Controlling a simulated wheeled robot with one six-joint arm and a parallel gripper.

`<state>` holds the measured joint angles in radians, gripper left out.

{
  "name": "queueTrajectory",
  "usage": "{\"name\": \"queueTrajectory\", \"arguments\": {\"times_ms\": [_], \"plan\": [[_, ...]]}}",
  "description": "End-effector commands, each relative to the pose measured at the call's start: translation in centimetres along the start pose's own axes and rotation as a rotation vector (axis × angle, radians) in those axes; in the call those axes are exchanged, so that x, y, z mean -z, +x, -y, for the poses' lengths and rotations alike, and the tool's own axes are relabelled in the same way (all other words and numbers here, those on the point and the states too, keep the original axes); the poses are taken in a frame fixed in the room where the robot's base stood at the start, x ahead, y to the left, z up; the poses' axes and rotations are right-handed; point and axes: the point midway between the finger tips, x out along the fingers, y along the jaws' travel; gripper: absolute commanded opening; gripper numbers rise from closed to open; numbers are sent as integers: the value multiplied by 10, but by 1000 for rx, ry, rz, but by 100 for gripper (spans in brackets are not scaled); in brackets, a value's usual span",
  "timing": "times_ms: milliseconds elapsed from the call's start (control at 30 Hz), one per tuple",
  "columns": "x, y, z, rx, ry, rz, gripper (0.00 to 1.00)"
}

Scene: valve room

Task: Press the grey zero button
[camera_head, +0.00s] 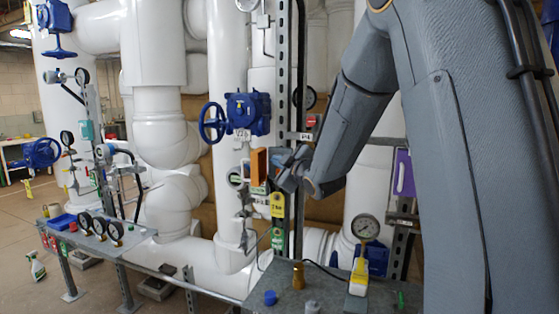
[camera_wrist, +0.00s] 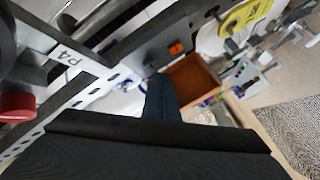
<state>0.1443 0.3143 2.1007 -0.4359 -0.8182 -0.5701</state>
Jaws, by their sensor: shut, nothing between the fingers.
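My gripper (camera_head: 284,178) is shut and empty. In the head view it is beside an open-fronted orange box (camera_head: 258,166) on the metal post. In the wrist view its dark fingers (camera_wrist: 161,92) point towards a grey plate, just left of the same orange box (camera_wrist: 194,82). A small orange part (camera_wrist: 176,48) sits on that plate, beyond the fingertips. I cannot make out a grey zero button in either view; it may be hidden by my gripper or too small. I cannot tell whether the fingertips touch anything.
A metal post (camera_head: 299,75) and a label plate marked P4 (camera_wrist: 68,57) are close to my gripper. A yellow tag (camera_head: 277,204) hangs below it. A blue valve actuator (camera_head: 248,113) is up left, a purple box (camera_head: 403,172) to the right, and a gauge (camera_head: 365,227) over the bench.

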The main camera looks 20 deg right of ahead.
Motion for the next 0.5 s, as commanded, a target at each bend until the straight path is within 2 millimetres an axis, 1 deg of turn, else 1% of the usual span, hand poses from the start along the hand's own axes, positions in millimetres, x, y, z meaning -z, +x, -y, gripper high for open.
{"name": "queueTrajectory", "arguments": {"times_ms": [367,500], "plan": [[2,-2,1,-1,0,0,0],[6,-8,5,-1,1,-1,0]]}}
